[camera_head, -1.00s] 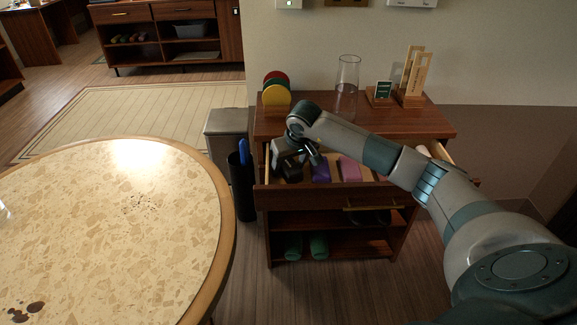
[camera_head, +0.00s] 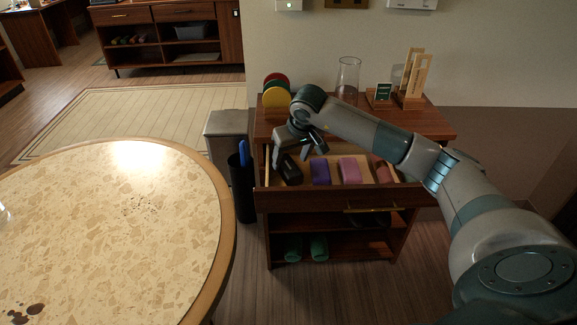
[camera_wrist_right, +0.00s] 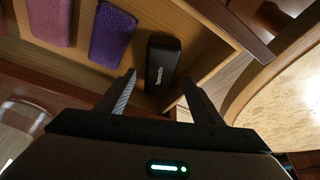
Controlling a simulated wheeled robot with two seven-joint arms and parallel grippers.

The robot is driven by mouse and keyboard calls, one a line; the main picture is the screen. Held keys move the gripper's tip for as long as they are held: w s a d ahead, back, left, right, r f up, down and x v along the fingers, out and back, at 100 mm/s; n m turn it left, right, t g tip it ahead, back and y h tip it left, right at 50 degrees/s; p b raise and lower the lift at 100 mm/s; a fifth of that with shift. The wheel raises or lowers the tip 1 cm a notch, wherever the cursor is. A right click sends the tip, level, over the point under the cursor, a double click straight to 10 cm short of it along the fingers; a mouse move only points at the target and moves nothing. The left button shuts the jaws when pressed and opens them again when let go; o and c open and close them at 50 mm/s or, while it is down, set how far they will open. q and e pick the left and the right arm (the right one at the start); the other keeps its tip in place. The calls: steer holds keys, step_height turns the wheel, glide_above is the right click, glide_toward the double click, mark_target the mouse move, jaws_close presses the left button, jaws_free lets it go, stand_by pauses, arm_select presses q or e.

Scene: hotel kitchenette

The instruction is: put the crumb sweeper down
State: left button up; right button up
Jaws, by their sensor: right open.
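The crumb sweeper, a small black block with pale lettering, lies in the left end of the open drawer (camera_head: 335,197) in the head view (camera_head: 291,171). It also shows in the right wrist view (camera_wrist_right: 162,60), lying on the drawer floor beside a purple cloth. My right gripper (camera_head: 303,153) is just above the sweeper. In the right wrist view its two fingers (camera_wrist_right: 159,84) are spread apart with nothing between them, and the sweeper lies beyond the tips. My left gripper is not in view.
The drawer also holds a purple cloth (camera_head: 320,171), a pink cloth (camera_head: 349,170) and a reddish one (camera_head: 381,168). A glass vase (camera_head: 347,75) and colored discs (camera_head: 276,96) stand on the cabinet top. A round table (camera_head: 110,230) is at left.

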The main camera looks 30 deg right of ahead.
steer(key=v, duration=0.5)
steer(key=shift+r, duration=0.25)
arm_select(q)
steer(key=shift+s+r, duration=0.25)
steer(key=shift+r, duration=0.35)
arm_select(e)
steer(key=shift+s+r, duration=0.25)
steer(key=shift+r, duration=0.2)
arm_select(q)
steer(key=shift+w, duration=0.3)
